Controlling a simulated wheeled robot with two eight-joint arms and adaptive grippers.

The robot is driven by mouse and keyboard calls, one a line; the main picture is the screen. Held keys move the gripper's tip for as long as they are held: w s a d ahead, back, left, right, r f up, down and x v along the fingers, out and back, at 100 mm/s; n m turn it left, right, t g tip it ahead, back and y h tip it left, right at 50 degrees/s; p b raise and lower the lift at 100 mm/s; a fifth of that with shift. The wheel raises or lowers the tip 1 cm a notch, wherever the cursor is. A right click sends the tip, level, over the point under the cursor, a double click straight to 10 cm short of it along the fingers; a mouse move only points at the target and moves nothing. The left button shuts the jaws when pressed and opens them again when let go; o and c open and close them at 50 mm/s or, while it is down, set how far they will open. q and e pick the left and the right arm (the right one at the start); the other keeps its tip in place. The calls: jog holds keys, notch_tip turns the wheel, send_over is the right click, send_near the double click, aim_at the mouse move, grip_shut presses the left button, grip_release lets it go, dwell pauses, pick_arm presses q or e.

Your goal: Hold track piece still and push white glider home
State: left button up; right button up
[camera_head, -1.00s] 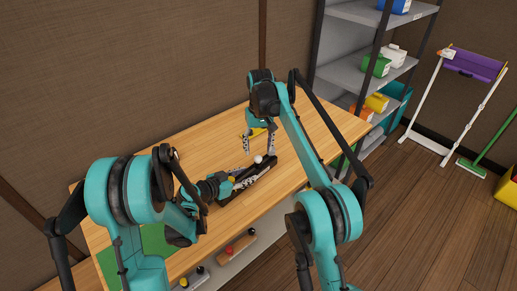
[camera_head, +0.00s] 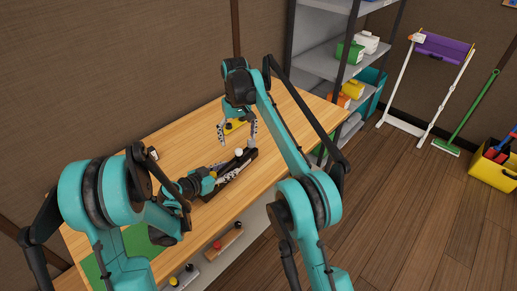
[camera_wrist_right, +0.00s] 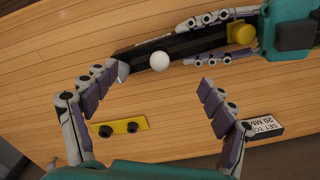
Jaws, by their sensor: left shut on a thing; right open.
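The black track piece (camera_head: 249,157) lies on the wooden table and also shows in the right wrist view (camera_wrist_right: 135,57). The white glider (camera_head: 239,152) shows as a small round white thing on the track, at its dark end; it shows also in the right wrist view (camera_wrist_right: 160,62). My left gripper (camera_wrist_right: 184,44) is shut on the track piece, one finger along each side, its tips just beside the glider. My right gripper (camera_head: 237,142) is open and empty above the track, its fingertips spread to both sides of the glider in the right wrist view (camera_wrist_right: 163,78).
A yellow plate with two black knobs (camera_wrist_right: 119,127) lies on the table near the track. A block labelled "SET TO 20 MM" (camera_wrist_right: 262,127) is beside my right finger. A green mat (camera_head: 135,245) covers the near-left table. Shelves (camera_head: 325,60) stand behind the right end.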

aim_at(239, 149)
jog(key=shift+f, duration=0.1)
notch_tip(239, 149, down, 6)
jog(key=shift+a, duration=0.1)
notch_tip(239, 149, up, 9)
jog(key=shift+r, duration=0.15)
jog(key=d+f, duration=0.3)
jog(key=d, duration=0.2)
jog(key=d+f+m, duration=0.1)
jog(key=d+f, duration=0.2)
jog(key=d, duration=0.2)
jog(key=d+f+m, duration=0.1)
jog(key=d+f, duration=0.2)
jog(key=d, duration=0.2)
jog(key=shift+s+f, duration=0.3)
jog(key=shift+s, duration=0.05)
jog(key=s+d+f+m, duration=0.2)
jog(key=s+d+f, duration=0.6)
jog(key=s+d, duration=0.4)
jog(key=shift+d+f+m, duration=0.25)
jog(key=shift+d+m, duration=0.05)
jog(key=shift+d, duration=0.05)
